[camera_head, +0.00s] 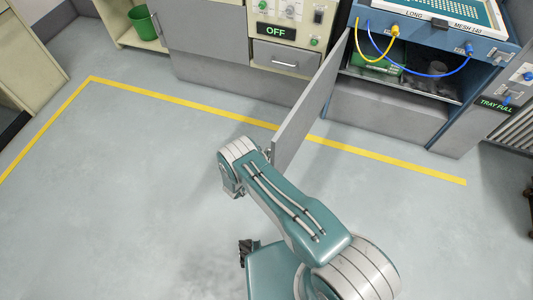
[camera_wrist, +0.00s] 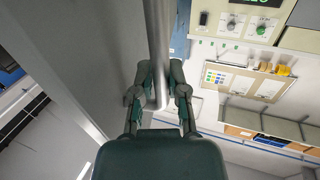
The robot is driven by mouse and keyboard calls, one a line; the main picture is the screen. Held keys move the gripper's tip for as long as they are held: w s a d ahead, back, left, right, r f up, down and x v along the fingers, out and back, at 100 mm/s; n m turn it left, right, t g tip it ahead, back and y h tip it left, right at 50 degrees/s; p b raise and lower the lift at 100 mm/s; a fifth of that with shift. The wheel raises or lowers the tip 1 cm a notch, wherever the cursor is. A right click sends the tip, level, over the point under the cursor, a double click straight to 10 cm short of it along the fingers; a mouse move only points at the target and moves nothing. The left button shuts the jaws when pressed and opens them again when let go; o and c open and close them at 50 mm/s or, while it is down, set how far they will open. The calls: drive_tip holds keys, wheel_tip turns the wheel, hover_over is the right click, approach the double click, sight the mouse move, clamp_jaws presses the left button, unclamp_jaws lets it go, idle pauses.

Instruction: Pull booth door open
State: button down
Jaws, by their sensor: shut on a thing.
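The booth door (camera_head: 308,105) is a flat grey panel, swung out from the booth (camera_head: 410,75) and standing over the floor. Its inner space shows open to the right. In the wrist view the door (camera_wrist: 85,50) fills the upper left, with a round metal handle bar (camera_wrist: 158,30) along it. My gripper (camera_wrist: 160,85) is shut around this bar, one finger on each side. In the head view my arm's wrist is beside the door's near end, and the fingers and handle are hidden.
A yellow floor line (camera_head: 190,107) passes under the door. A cabinet with an OFF display (camera_head: 275,31) and a drawer (camera_head: 287,58) stands left of the booth. A green bucket (camera_head: 142,22) sits on a shelf at upper left. Yellow and blue cables (camera_head: 440,73) hang before the booth opening. The left floor is clear.

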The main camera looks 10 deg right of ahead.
drive_tip(key=c, duration=0.6)
unclamp_jaws()
drive_tip(key=shift+c, duration=0.2)
drive_tip(key=shift+a, duration=0.1)
drive_tip(key=v, duration=1.2)
drive_tip(key=shift+f, duration=0.1)
